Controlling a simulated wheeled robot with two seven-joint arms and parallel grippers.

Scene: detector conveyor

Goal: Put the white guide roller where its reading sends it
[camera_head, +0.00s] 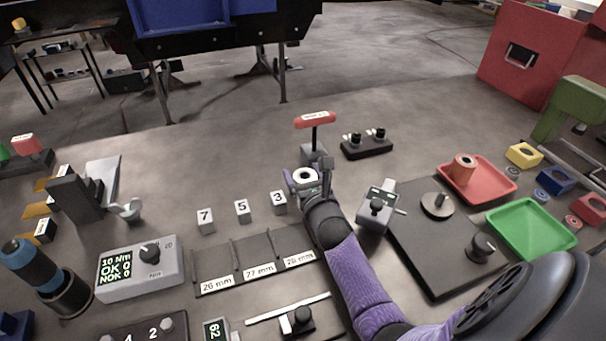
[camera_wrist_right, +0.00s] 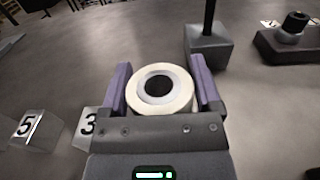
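The white guide roller (camera_head: 305,175) is a white ring with a dark bore. It sits between the fingers of my right gripper (camera_head: 305,181), near the middle of the head view. In the right wrist view the roller (camera_wrist_right: 160,89) fills the space between the two purple fingers (camera_wrist_right: 161,88), which appear to touch its sides. I cannot tell whether its underside clears the table. Three lanes (camera_head: 256,262) labelled 26 mm, 27 mm and 28 mm lie left of my right forearm. A grey gauge (camera_head: 377,208) with a small unreadable display stands right of the arm. My left gripper is out of view.
Blocks numbered 7 (camera_head: 206,222), 5 (camera_head: 242,211) and 3 (camera_head: 279,203) stand behind the lanes. A red-topped post (camera_head: 315,120) rises just behind the gripper. A red tray (camera_head: 495,176) and green tray (camera_head: 530,228) lie right. A torque box (camera_head: 140,268) stands left.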

